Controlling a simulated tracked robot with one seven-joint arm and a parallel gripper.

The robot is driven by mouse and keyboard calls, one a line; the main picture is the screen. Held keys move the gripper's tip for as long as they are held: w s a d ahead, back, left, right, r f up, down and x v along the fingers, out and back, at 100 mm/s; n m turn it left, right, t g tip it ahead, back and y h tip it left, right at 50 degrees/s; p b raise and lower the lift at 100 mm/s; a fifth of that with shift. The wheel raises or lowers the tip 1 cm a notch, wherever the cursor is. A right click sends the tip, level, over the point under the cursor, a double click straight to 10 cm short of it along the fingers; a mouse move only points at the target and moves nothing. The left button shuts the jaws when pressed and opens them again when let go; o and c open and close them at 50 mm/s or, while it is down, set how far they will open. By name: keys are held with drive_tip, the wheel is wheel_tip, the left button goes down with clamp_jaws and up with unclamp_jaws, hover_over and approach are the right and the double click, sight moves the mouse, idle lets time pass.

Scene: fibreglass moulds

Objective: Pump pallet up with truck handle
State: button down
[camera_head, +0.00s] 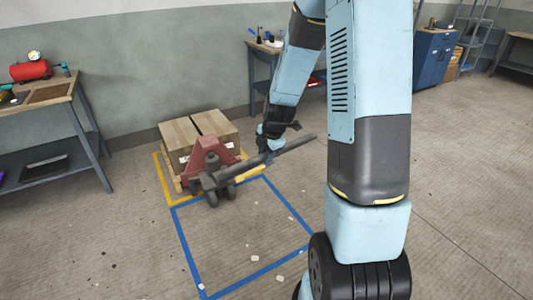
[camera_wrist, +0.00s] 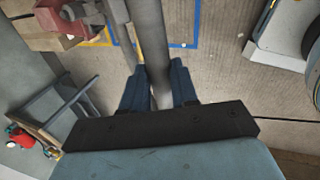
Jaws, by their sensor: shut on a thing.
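A red pallet truck (camera_head: 207,158) stands at the front of a pallet (camera_head: 175,180) that carries cardboard boxes (camera_head: 200,129). Its grey handle (camera_head: 292,144) is tilted far down, sloping up to the right from the truck. My gripper (camera_head: 268,150) is shut on the handle. In the wrist view the handle (camera_wrist: 153,45) runs between the two dark blue fingers of my gripper (camera_wrist: 159,85). The red truck body (camera_wrist: 70,18) shows at the top left there. The truck's forks are mostly hidden under the load.
Yellow floor tape surrounds the pallet, and a blue taped square (camera_head: 240,280) in front is empty apart from small scraps. A workbench (camera_head: 50,95) with a red compressor (camera_head: 30,70) stands at left. Another bench (camera_head: 262,48) and a blue cabinet (camera_head: 433,60) stand along the wall.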

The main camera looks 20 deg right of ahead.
drive_tip(key=c, duration=0.9)
unclamp_jaws()
drive_tip(key=shift+a, duration=0.1)
drive_tip(key=shift+o, duration=0.2)
drive_tip(key=shift+r, duration=0.1)
drive_tip(key=v, duration=1.3)
drive_tip(key=shift+r, duration=0.25)
drive_tip(key=shift+s, duration=0.15)
